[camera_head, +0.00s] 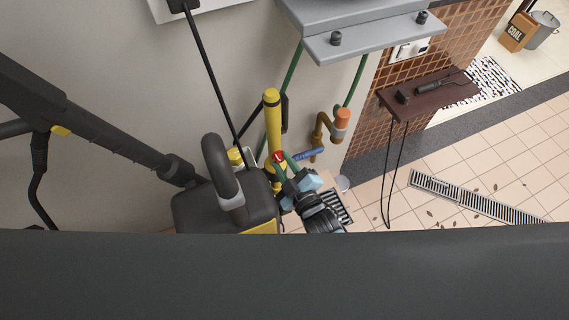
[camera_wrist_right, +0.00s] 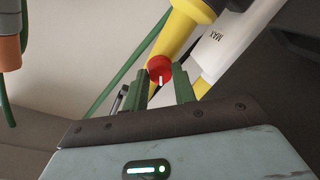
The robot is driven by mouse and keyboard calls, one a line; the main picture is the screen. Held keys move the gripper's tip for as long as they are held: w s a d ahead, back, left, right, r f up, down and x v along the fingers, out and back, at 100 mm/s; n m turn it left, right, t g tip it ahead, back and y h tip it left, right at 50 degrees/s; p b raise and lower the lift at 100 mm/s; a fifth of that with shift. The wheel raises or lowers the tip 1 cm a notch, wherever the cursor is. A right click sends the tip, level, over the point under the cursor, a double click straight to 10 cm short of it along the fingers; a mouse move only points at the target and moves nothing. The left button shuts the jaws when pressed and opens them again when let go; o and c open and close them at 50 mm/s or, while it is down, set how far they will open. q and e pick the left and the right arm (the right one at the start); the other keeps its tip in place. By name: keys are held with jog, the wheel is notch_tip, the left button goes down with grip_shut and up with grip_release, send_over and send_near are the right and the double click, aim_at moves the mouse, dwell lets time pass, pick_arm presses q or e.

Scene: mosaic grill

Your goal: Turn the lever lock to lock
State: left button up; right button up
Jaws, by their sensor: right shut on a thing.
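A round red knob (camera_head: 277,155) with a white mark sits on the side of the upright yellow pipe (camera_head: 272,118), in the middle of the head view. I take this knob to be the lever lock. My right gripper (camera_head: 284,163) is at the knob. In the right wrist view, the knob (camera_wrist_right: 160,67) lies between the tips of the two green fingers (camera_wrist_right: 161,84), and the gripper is shut on it. The white mark points roughly straight down in that view. The fingers partly cover the knob's sides. My left gripper is not in view.
A blue lever (camera_head: 308,154) sticks out just right of the knob. A black-and-yellow machine (camera_head: 200,207) stands close on the left. A brown pipe with an orange cap (camera_head: 342,118) is to the right, and a grey shelf (camera_head: 370,38) hangs above. Tiled floor (camera_head: 470,165) is open at right.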

jog(key=o, duration=1)
jog(key=v, duration=0.7)
jog(key=shift+s+d, duration=0.15)
jog(key=shift+s, duration=0.25)
